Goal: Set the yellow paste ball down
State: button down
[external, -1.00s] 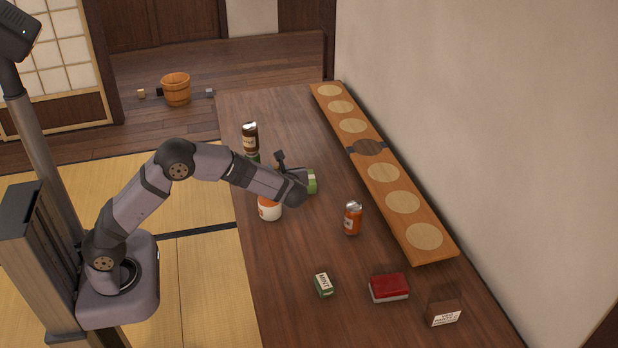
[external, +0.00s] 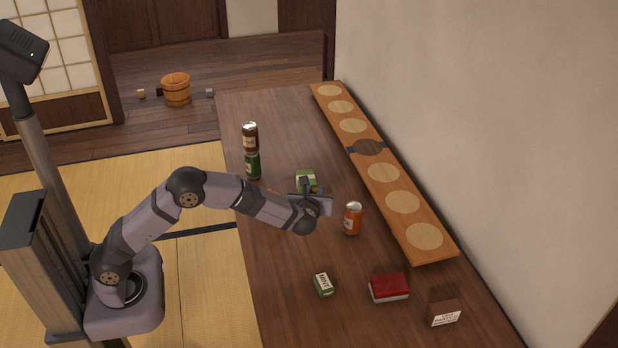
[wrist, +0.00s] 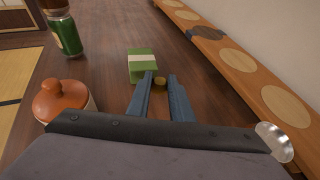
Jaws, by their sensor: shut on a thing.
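In the external view my gripper (external: 316,201) is over the middle of the brown table (external: 290,265), and I cannot make out the ball clearly there. A green box with a pale band (external: 306,177) stands just beyond the fingertips; it also shows in the wrist view (wrist: 142,65). The height of the ball above the table is hard to tell.
An orange-lidded jar (wrist: 62,101) is to the left. A long board with pale discs (external: 440,256) lies along the wall. Several small boxes are in front.

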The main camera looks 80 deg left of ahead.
jog(key=shift+f, duration=2.6)
jog(key=shift+f, duration=0.15)
jog(key=c, duration=1.6)
grip_release()
jog(key=v, duration=1.2)
